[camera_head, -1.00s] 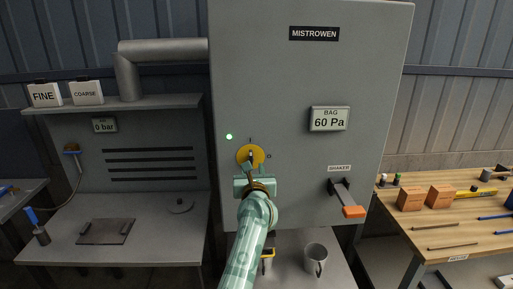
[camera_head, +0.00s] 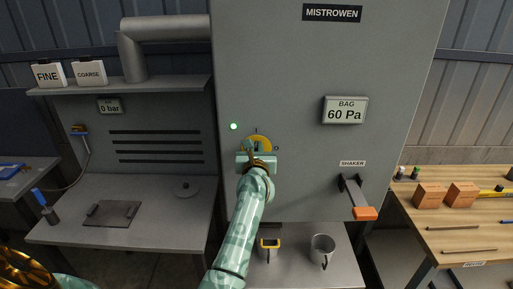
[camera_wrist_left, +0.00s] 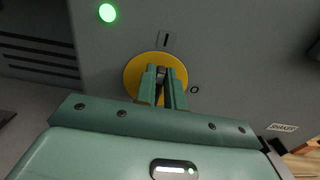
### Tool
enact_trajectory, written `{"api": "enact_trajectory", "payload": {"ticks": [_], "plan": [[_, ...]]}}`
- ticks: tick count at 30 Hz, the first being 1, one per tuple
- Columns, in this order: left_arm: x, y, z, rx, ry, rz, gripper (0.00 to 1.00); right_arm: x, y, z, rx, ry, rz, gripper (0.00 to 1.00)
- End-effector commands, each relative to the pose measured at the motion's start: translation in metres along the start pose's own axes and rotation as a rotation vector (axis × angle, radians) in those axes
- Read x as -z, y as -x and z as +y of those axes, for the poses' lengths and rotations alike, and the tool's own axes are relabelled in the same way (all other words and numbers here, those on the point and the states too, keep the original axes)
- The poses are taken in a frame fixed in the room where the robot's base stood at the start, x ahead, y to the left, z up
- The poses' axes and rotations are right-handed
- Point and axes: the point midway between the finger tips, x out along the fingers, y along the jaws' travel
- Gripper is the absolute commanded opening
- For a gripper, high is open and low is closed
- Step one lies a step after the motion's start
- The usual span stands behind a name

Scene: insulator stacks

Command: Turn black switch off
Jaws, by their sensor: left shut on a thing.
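The black switch (camera_wrist_left: 160,72) sits on a yellow round plate (camera_wrist_left: 133,77) on the grey cabinet front. An I mark (camera_wrist_left: 166,40) is above the plate and an O mark (camera_wrist_left: 195,90) is to its right. My left gripper (camera_wrist_left: 161,88) is shut on the switch handle, its two green fingers on either side of it. The handle looks roughly upright, towards the I, but the fingers hide most of it. In the head view my left gripper (camera_head: 257,160) covers the lower part of the yellow plate (camera_head: 258,141). My right gripper is not in view.
A green lamp (camera_head: 234,126) is lit left of the switch. The gauge (camera_head: 344,110) reads 60 Pa. A mug (camera_head: 322,250) stands on the bench below. A wooden table (camera_head: 470,237) is further right.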

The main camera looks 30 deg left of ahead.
Motion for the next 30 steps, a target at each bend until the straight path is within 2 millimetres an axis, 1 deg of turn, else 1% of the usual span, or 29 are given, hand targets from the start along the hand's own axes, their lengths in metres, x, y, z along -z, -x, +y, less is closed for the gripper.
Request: {"api": "enact_trajectory", "payload": {"ticks": [8, 14, 20, 30], "plan": [[0.0, 0.0, -0.001, 0.001, -0.014, 0.001, 0.0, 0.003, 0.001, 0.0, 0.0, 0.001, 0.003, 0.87], [-0.001, 0.0, -0.003, 0.001, -0.089, 0.001, 0.0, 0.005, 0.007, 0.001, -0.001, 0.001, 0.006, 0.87], [-0.001, 0.0, -0.007, 0.001, -0.237, 0.001, 0.0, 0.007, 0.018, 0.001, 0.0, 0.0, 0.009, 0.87], [0.002, 0.0, -0.016, 0.0, -0.557, 0.001, 0.0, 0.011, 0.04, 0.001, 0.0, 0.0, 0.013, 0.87]]}}
